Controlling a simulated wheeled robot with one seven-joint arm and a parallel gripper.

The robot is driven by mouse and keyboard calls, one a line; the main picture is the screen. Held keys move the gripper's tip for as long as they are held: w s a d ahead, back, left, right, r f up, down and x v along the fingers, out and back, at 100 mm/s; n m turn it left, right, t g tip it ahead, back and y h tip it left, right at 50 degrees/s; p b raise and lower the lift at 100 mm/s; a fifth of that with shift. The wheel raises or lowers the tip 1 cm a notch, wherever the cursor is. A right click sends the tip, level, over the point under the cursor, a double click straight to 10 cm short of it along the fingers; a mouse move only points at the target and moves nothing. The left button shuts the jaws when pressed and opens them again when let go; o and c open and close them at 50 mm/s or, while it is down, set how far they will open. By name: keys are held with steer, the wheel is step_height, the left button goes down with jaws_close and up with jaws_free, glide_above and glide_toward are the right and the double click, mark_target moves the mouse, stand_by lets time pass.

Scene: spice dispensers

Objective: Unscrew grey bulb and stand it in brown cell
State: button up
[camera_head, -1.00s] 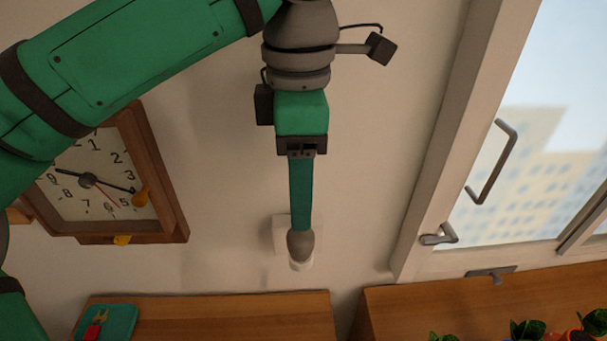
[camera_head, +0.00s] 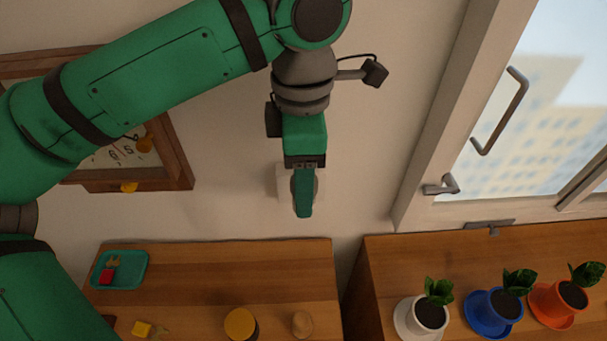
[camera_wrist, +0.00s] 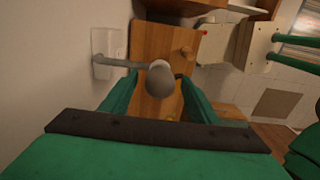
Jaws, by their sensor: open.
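The grey bulb (camera_wrist: 160,78) sits on a short grey arm that comes from a white wall plate (camera_wrist: 108,48). In the wrist view it lies between the two fingertips of my gripper (camera_wrist: 158,76), with a gap visible at least on the left. My gripper (camera_head: 303,207) is open and points down along the wall. In the head view its green fingers cover most of the bulb, and only a grey edge (camera_head: 317,184) shows behind them. I cannot make out a brown cell in either view.
Below is a wooden top (camera_head: 210,262) with a teal tray (camera_head: 137,272), a yellow round-topped thing (camera_head: 240,323) and a small wooden knob (camera_head: 302,323). Several potted plants stand on the right by the window.

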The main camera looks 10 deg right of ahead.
steer(key=shift+w, duration=0.1)
steer(key=c, duration=1.1)
steer(key=shift+o, duration=1.4)
steer(key=shift+d, duration=0.1)
steer(key=c, duration=0.3)
steer(key=n, duration=0.3)
steer(key=shift+a+n, duration=0.2)
steer(key=shift+n, duration=0.2)
steer(key=n, duration=0.4)
steer(key=shift+s+n, duration=0.2)
steer(key=shift+n, duration=0.5)
